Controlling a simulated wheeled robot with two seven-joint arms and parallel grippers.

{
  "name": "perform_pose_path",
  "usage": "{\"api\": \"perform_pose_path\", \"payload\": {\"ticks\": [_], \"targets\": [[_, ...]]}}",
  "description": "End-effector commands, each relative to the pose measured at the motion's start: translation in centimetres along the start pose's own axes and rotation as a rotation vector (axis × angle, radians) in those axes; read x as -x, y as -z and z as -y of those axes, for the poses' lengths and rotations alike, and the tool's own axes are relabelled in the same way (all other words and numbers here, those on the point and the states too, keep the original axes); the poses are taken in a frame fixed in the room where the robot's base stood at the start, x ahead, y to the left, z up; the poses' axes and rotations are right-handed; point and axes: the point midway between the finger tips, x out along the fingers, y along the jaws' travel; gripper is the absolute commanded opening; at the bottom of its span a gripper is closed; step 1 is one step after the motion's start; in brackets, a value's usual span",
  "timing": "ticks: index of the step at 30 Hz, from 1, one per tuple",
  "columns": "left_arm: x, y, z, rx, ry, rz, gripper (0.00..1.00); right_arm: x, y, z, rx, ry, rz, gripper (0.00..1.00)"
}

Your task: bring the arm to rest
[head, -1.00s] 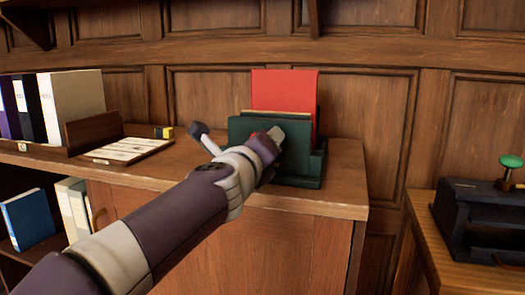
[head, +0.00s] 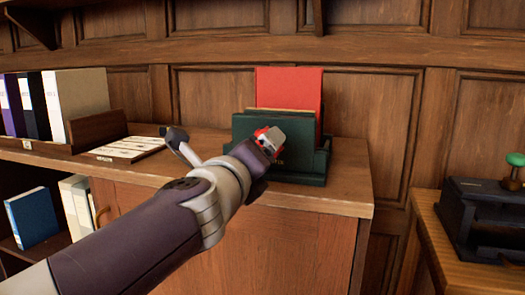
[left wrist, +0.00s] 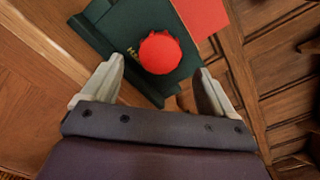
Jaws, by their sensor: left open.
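My left gripper (head: 270,142) reaches in from the left and is in front of the dark green holder (head: 310,172) on the wooden cabinet top. A red folder (head: 290,88) stands upright in the holder, with tan sheets in front of it. In the left wrist view, my left gripper (left wrist: 159,72) has its fingers spread wide. A round red object (left wrist: 160,52) with a ridged edge shows between them, against the green holder (left wrist: 130,25). I cannot tell its distance from the fingers. The gripper hides part of the holder's front. My right gripper is not in view.
Binders (head: 78,95) stand in a wooden rack at the left, beside a pale flat board (head: 128,148). More binders, one blue (head: 33,216), are on the shelf below. A dark device with a green knob (head: 515,159) stands on the right table. The cabinet's right end is clear.

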Motion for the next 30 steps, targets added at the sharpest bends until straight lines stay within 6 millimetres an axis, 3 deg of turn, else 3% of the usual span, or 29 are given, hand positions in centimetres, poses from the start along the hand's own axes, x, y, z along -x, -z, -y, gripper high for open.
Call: {"api": "perform_pose_path", "payload": {"ticks": [4,14,17,19,22,24,27,30], "targets": [[1.7,0.1,0.0,0.0,0.001,0.0,0.87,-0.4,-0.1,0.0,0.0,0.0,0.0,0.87],[2.0,0.0,0.0,-0.014,0.0,0.0,0.87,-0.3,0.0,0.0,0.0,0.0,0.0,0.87],[2.0,0.3,0.4,-0.198,0.021,-0.009,0.87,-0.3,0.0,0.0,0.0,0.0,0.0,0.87],[1.9,2.0,0.4,-0.576,0.068,-0.044,0.87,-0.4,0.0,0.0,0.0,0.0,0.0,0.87],[1.8,8.1,-2.8,-1.377,0.19,-0.19,0.87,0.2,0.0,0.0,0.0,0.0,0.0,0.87],[2.4,12.3,-7.3,-1.921,0.341,-0.348,0.87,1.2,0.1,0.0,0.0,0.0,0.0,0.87],[5.1,16.9,-14.5,-2.474,0.669,-0.583,0.87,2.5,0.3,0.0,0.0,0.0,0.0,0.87],[9.2,19.6,-21.1,-2.78,1.104,-0.79,0.87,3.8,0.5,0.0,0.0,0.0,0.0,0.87]]}}
